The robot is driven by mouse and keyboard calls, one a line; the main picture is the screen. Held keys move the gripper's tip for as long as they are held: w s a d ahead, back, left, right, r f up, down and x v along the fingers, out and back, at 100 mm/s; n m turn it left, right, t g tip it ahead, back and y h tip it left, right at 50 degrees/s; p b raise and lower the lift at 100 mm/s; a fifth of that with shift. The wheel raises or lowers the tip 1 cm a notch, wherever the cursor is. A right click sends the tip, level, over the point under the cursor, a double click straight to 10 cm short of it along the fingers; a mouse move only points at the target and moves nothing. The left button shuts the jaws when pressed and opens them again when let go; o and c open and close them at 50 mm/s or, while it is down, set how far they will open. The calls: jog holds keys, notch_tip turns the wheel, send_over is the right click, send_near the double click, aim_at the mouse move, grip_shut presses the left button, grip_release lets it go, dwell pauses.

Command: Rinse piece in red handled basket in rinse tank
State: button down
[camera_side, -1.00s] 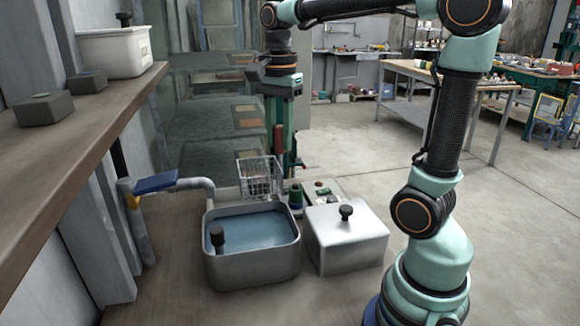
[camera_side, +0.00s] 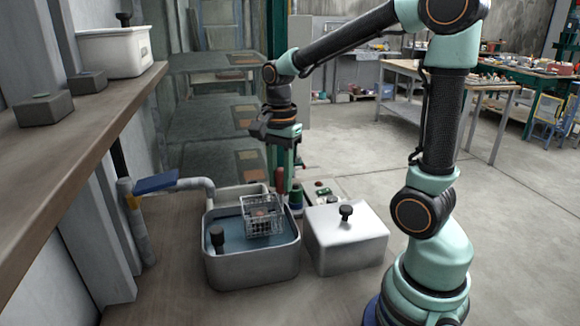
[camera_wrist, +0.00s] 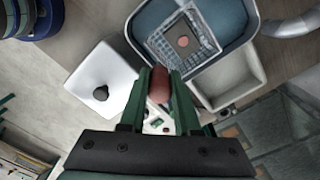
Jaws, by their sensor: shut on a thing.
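My gripper (camera_side: 281,172) points down at the back right of the rinse tank. In the wrist view my gripper (camera_wrist: 160,92) is shut on the red handle (camera_wrist: 159,84) of the wire basket. The red handle also shows in the side view (camera_side: 280,181). The wire basket (camera_side: 262,216) sits at the water in the right part of the grey rinse tank (camera_side: 250,268). A small brownish piece lies inside the basket, and in the wrist view the piece (camera_wrist: 183,41) is a round spot on a grey square. How deep the basket sits is hard to tell.
A closed white box with a black knob (camera_side: 345,240) stands right of the tank. A pale empty tray (camera_side: 240,195) lies behind the tank. A pipe with a blue lever (camera_side: 156,183) is at the left. A dark knob (camera_side: 217,237) stands at the tank's left side.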

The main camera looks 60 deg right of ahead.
aim_at(281, 208)
jog(key=shift+f, duration=4.15)
jog(key=shift+r, duration=0.15)
jog(key=shift+r, duration=5.8)
